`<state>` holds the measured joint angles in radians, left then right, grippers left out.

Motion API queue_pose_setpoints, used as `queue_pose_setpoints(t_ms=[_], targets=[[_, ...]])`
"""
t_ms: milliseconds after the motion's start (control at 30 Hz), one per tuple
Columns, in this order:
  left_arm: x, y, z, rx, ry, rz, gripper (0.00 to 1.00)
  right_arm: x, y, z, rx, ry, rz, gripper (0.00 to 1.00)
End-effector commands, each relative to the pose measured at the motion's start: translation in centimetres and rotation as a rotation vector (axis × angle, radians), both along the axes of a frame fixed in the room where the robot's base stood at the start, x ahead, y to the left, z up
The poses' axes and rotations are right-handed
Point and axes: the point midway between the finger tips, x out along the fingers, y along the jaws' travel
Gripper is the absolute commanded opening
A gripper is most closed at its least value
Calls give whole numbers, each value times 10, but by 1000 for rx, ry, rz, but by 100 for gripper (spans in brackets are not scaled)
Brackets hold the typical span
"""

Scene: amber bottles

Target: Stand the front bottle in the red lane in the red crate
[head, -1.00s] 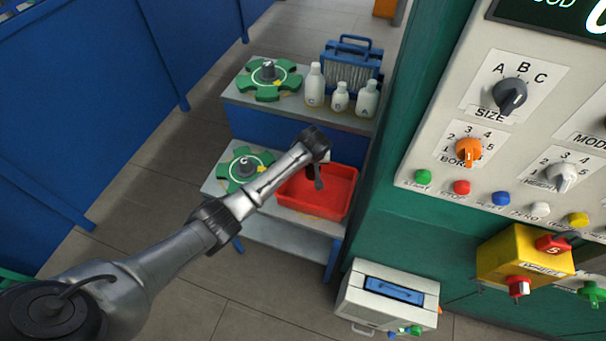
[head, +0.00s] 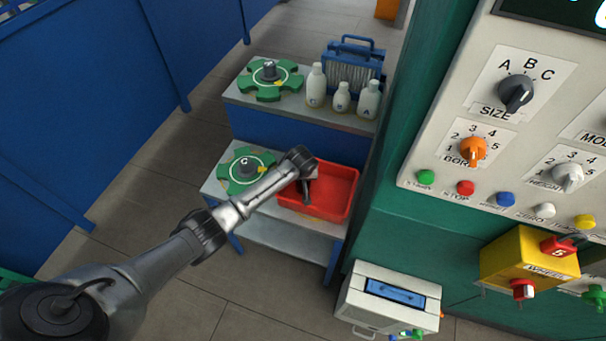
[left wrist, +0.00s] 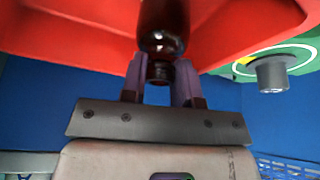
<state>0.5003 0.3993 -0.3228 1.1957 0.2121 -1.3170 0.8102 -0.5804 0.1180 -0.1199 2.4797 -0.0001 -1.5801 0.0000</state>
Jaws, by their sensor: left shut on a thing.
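The red crate (head: 345,212) sits on the lower shelf; the part of its floor that I can see is bare. My left gripper (head: 306,190) points down over the crate's left part. In the left wrist view, the left gripper (left wrist: 160,82) is shut on the neck of a dark amber bottle (left wrist: 163,22). The bottle's body extends away from the fingers, against the red crate (left wrist: 70,25). In the head view the bottle is hidden by my arm and gripper. I cannot tell whether its base touches the crate floor. My right gripper is not in view.
A green star wheel (head: 240,176) lies close left of the crate. The upper shelf holds another green wheel (head: 268,82), white bottles (head: 342,97) and a blue-framed rack (head: 350,65). The green machine (head: 395,235) stands close on the right.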

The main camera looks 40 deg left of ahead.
Motion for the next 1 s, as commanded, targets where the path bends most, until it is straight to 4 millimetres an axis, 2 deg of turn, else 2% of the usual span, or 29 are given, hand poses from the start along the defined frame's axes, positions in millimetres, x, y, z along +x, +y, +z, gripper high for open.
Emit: queue_pose_setpoints(t_ms=[233, 267, 500, 800, 1000], targets=[[0, 0, -3, -1, -1, 1, 0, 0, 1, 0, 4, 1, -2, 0], [0, 0, -2, 0, -2, 1, 31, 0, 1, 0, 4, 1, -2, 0], [0, 0, -2, 0, 0, 1, 54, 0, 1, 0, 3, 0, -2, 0], [0, 1, 1, 1, -1, 0, 54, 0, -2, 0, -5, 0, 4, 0], [-7, -6, 28, 0, -4, -1, 54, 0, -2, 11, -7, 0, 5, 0]])
